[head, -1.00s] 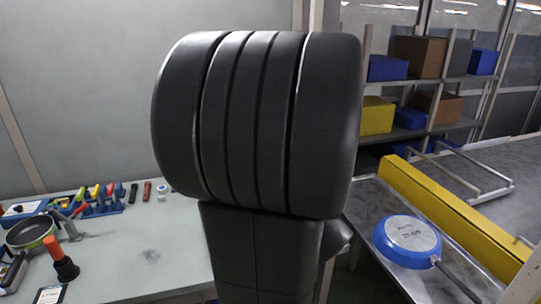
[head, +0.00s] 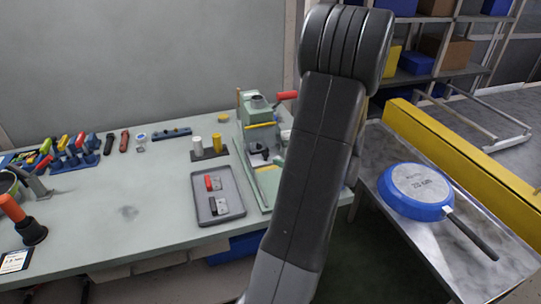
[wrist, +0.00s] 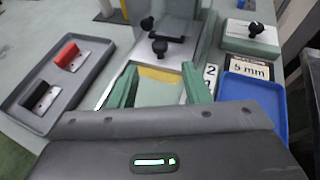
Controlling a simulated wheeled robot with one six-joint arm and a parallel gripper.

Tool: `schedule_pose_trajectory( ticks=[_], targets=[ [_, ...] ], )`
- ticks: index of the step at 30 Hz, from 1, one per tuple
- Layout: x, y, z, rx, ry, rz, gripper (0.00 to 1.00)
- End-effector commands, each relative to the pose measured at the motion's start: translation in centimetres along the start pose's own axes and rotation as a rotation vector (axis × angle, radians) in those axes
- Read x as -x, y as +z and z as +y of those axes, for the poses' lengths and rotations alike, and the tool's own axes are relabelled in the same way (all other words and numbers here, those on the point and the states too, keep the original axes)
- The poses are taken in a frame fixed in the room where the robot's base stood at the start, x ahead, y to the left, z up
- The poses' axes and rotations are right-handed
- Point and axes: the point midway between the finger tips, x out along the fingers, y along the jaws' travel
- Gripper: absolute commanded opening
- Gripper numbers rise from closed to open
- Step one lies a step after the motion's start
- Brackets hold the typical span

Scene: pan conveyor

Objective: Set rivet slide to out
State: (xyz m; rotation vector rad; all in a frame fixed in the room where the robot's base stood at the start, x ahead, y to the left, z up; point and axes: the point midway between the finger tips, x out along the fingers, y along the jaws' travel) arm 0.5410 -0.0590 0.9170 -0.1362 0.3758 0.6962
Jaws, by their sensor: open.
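A pale green fixture (head: 252,112) with a red-handled lever stands toward the back right of the bench. It carries a metal slide with a black knob (head: 258,151); I take this to be the rivet slide, but no label confirms it. In the wrist view the knob (wrist: 160,47) stands ahead of my gripper, with a second black knob (wrist: 147,22) behind it. My gripper (wrist: 160,68) is open and empty, its green fingers apart over a metal plate with a yellow strip. In the head view my arm hides the gripper and the fixture's right side.
A grey tray (wrist: 18,101) with a red-handled and a black-handled piece lies left of the fixture. A blue tray (wrist: 265,103) and a "5 mm" sign (wrist: 248,68) are at right. A blue pan (head: 412,190) rests on the right table by a yellow rail (head: 440,135).

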Motion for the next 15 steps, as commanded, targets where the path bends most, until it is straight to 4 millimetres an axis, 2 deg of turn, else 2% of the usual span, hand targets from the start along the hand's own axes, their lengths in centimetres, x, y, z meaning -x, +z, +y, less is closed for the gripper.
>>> schedule_pose_trajectory(
  ticks=[3, 7, 12, 15],
  targets=[
    [-2.7, -0.1, 0.1, 0.000, 0.005, 0.002, 0.43],
    [-5.2, 0.0, 0.1, 0.001, 0.004, 0.002, 0.43],
    [-7.4, 0.0, 0.1, 0.001, 0.002, 0.001, 0.43],
    [-8.0, 0.0, 0.1, 0.002, 0.001, 0.002, 0.43]
  ],
)
